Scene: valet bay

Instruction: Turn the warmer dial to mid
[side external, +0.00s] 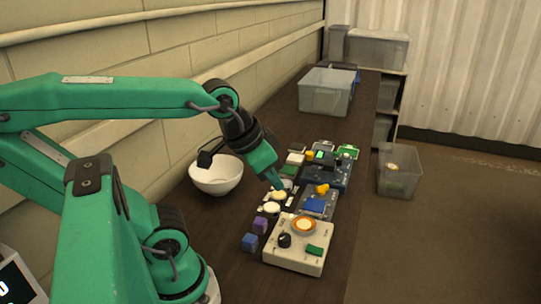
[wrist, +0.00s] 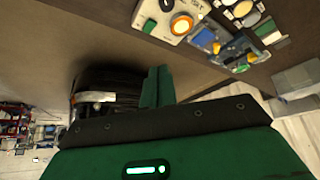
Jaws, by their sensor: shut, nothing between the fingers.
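The warmer is a pale box (side external: 295,258) near the front of the table, with an orange-ringed round top (side external: 303,225), a black dial (side external: 284,240) and a green block or button (side external: 314,251). In the wrist view the box shows at the top edge, with the black dial (wrist: 167,5) and the orange ring (wrist: 181,23). The dial's setting is too small to read. My gripper (side external: 278,186) is shut and empty, pointing down behind the warmer, near pale round pieces. Its fingers (wrist: 157,86) are apart from the dial in the wrist view.
A white bowl (side external: 216,178) stands left of my gripper. Purple (side external: 259,225) and blue (side external: 250,242) cubes lie left of the warmer. Panels with several coloured parts (side external: 325,172) lie behind it. A clear bin (side external: 326,92) stands at the table's far end.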

